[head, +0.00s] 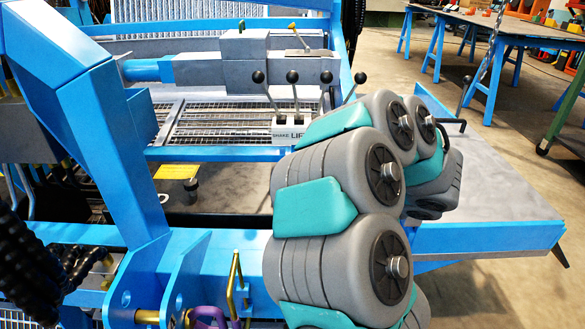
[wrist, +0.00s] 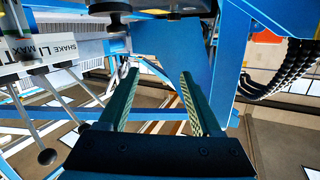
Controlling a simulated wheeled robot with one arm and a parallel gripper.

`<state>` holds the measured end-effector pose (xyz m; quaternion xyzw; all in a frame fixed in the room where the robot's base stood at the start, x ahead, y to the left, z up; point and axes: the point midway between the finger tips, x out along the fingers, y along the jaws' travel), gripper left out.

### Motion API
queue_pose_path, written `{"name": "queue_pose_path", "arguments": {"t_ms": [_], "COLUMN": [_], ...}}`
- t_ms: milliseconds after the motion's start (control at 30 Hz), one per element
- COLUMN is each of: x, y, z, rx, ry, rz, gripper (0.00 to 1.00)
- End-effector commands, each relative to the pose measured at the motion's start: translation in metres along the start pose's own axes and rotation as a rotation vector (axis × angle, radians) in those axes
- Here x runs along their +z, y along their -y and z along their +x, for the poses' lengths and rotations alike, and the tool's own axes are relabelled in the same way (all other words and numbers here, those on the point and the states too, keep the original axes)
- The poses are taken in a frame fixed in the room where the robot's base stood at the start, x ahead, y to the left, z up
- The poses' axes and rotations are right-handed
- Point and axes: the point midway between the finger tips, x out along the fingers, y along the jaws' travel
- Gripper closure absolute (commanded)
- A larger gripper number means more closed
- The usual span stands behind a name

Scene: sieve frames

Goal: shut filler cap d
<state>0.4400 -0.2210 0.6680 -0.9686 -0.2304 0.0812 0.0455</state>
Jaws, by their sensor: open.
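I cannot make out any filler cap or the letter d in either view. My gripper (wrist: 159,72) shows in the wrist view with its two green ribbed fingers apart and nothing between them. Blue machine frame lies beyond the fingertips. In the head view my grey and teal arm fills the centre right, and the gripper itself is hidden.
A blue machine frame (head: 105,150) fills the left. Levers with black knobs (head: 292,77) stand by a SHAKE label, which also shows in the wrist view (wrist: 40,52). A purple shackle (head: 208,318) sits low. A blue-legged table (head: 500,30) stands behind open floor.

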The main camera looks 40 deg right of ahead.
Motion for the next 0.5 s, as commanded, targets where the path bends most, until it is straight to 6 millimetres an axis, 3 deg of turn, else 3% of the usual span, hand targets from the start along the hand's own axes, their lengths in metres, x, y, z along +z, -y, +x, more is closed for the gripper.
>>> {"name": "queue_pose_path", "arguments": {"t_ms": [200, 500], "x": [0.002, 0.005], "y": [0.034, 0.055], "z": [-0.026, -0.041], "rx": [0.002, 0.000], "ry": [-0.005, -0.004], "rz": [0.000, 0.000], "gripper": [0.35, 0.35]}}
